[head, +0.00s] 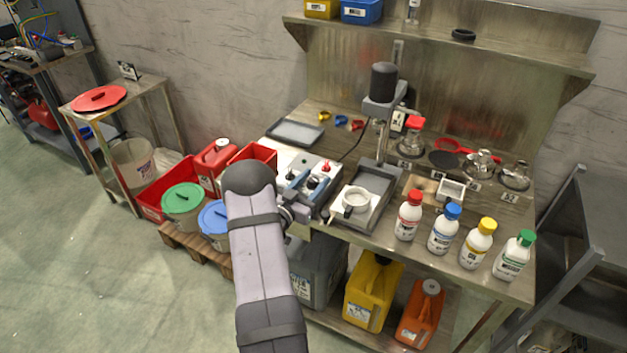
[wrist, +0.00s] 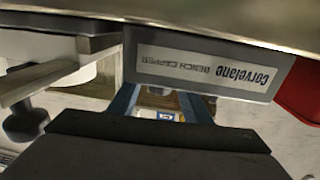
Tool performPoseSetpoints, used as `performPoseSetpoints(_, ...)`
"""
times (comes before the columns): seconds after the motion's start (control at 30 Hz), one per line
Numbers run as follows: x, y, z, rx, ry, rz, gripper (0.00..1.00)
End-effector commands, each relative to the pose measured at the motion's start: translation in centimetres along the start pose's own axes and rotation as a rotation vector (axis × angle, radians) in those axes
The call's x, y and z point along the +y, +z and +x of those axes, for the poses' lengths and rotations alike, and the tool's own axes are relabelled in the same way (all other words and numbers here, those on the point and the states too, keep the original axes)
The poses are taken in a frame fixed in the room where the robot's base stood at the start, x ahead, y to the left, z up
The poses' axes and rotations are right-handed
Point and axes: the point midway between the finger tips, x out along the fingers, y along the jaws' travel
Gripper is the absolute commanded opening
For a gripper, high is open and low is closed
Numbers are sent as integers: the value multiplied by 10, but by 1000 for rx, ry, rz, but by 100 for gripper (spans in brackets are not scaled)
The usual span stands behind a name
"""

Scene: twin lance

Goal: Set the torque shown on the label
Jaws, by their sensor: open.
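The bench capper is a grey machine with a black-topped column (head: 383,95) and a pale control box (head: 290,160). A red knob (head: 327,167) and a dark knob (head: 313,182) show on the box. In the wrist view the capper's front (wrist: 215,72) reads "Corvelane BENCH CAPPER", upside down. My gripper (head: 306,187) has blue fingers and is at the box's front, close to the dark knob. In the wrist view my gripper (wrist: 160,103) is open, with nothing clearly held. Whether it touches the knob cannot be told. Torque markings are not readable.
Bottles with red (head: 409,215), blue (head: 444,230), yellow (head: 477,244) and green (head: 514,255) caps line the bench front. A white ring-shaped holder (head: 356,199) sits on the capper's base. Jerrycans (head: 372,290) stand on the lower shelf. Red bins (head: 165,190) and lidded buckets (head: 183,205) are left.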

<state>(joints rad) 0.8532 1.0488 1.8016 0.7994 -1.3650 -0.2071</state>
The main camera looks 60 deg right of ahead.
Motion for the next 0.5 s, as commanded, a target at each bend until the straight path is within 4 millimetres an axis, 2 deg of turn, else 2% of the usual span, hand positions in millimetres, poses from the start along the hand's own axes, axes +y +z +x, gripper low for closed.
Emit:
performPoseSetpoints(0.07,0,0,0,0,0,0,42)
performPoseSetpoints(0.2,0,0,0,0,0,0,8)
performPoseSetpoints(0.23,0,0,0,0,0,0,3)
performPoseSetpoints(0.5,-2,2,0,6,41,0,3)
